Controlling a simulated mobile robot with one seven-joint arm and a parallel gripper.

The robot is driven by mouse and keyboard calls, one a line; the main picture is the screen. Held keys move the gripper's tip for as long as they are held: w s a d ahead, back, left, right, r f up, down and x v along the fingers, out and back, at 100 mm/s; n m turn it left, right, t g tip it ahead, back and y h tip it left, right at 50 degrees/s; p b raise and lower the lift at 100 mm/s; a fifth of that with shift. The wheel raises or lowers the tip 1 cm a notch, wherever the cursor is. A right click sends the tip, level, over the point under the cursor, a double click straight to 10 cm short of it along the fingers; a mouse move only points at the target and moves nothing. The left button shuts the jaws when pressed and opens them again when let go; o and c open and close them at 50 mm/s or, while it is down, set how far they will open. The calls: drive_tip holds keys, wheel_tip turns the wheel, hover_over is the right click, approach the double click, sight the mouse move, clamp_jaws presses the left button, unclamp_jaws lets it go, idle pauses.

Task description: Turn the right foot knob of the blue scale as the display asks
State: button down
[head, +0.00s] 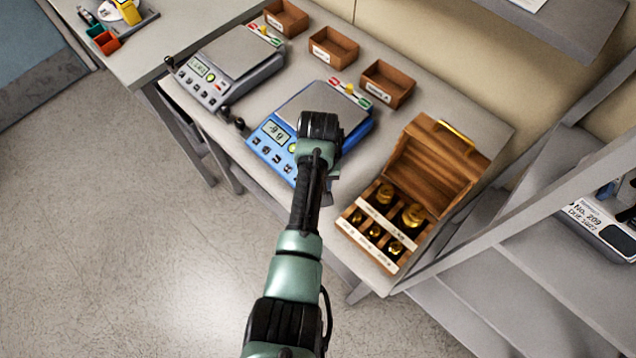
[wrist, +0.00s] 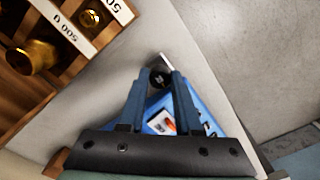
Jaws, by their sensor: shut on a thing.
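The blue scale (head: 272,158) stands on the bench in the head view, with a bare metal pan (head: 318,100). Its display (head: 276,132) shows dark characters that look like a minus sign and digits, too small to read surely. My arm covers its right front corner and hides the right foot there. In the wrist view the black right foot knob (wrist: 160,78) sits between the fingertips of my gripper (wrist: 160,84), at the corner of the blue body (wrist: 198,120). My gripper is shut on this knob.
An open wooden box of brass weights (head: 392,215) stands close to the right of my gripper. A grey scale (head: 225,65) stands to the left. Small wooden trays (head: 333,46) line the back. The floor in front is clear.

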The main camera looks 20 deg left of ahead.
drive_tip(key=shift+n, duration=0.4)
drive_tip(key=c, duration=0.6)
unclamp_jaws()
drive_tip(key=shift+r, duration=0.1)
wheel_tip(320, 180, up, 13)
drive_tip(key=b, duration=0.1)
idle(0.4)
